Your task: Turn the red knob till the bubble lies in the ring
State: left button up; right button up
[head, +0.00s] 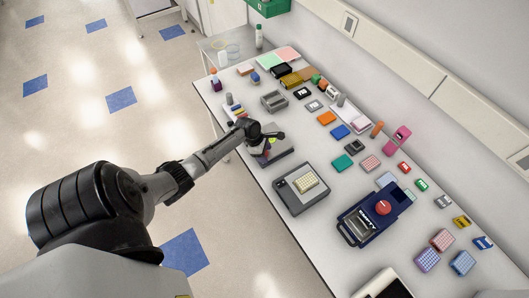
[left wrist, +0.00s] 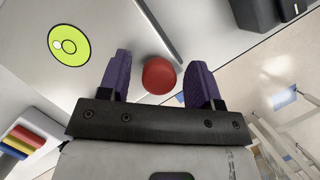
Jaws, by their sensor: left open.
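The red knob (left wrist: 158,76) sits between the two purple fingers of my open left gripper (left wrist: 160,78) in the left wrist view, with gaps visible on both sides. A round yellow-green bubble level (left wrist: 76,53) lies to the left on the pale top of a device. Its whitish bubble (left wrist: 57,45) is off to the left of the level's centre, at the small dark ring, and does not look centred in it. In the head view my left gripper (head: 262,155) is over the grey device (head: 285,148) near the table's left edge; the knob is hidden there. My right gripper is not in view.
A grey device with a yellowish plate (head: 306,181) stands just in front. Coloured strips (left wrist: 28,143) lie close by in the left wrist view. A blue case with a red button (head: 383,207) and several small racks fill the table's right side. Floor lies beyond the left edge.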

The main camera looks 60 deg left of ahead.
pick_arm(q)
jog(key=c, duration=0.9)
jog(key=shift+c, duration=0.2)
